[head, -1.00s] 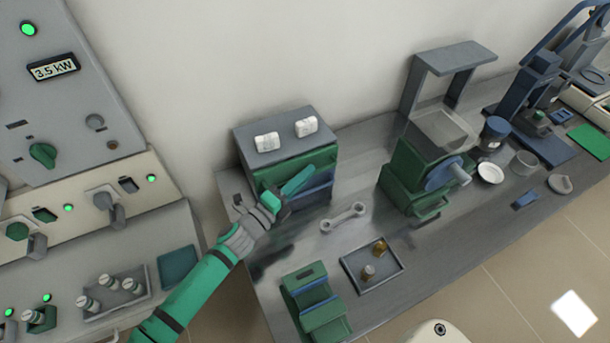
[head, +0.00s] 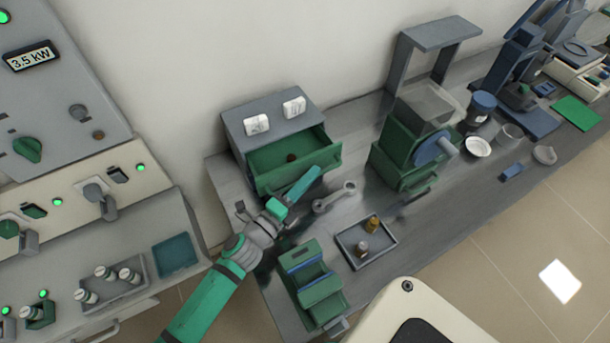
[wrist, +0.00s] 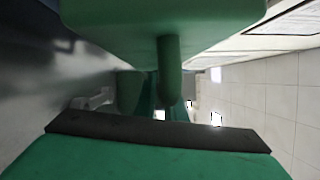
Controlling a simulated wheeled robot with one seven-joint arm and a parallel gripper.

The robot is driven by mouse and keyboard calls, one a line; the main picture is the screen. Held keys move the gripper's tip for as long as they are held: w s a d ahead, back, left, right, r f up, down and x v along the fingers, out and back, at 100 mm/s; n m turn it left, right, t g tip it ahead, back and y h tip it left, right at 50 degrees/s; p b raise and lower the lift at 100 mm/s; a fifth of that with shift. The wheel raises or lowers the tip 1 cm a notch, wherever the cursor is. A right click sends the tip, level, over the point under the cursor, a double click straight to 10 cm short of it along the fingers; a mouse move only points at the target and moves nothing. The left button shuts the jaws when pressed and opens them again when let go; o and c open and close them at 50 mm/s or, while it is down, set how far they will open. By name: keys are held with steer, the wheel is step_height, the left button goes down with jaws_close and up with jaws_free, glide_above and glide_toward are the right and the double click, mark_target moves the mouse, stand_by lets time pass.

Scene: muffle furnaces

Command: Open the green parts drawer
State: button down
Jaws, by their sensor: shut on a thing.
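The green parts drawer (head: 274,160) sits in the upper part of a grey cabinet (head: 262,106) on the bench. It stands pulled out toward me, and its inside shows a small brown thing (head: 292,158). My gripper (head: 290,195) is at the drawer's front, shut on its handle. In the wrist view the drawer's green front (wrist: 100,20) fills the top, and the green handle (wrist: 168,70) reaches down from it toward my jaws. The exact contact is hidden by the jaw in the foreground.
A tray with small parts (head: 346,256) and a green holder (head: 312,284) stand nearer. A green machine (head: 398,150) stands farther right. The control panel (head: 70,120) is at the left.

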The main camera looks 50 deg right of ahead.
steer(key=c, duration=1.8)
jaws_free()
steer(key=shift+a, duration=0.45)
steer(key=a, duration=0.6)
steer(key=a+f, duration=0.1)
steer(key=a, duration=0.2)
steer(key=shift+s+a, duration=0.4)
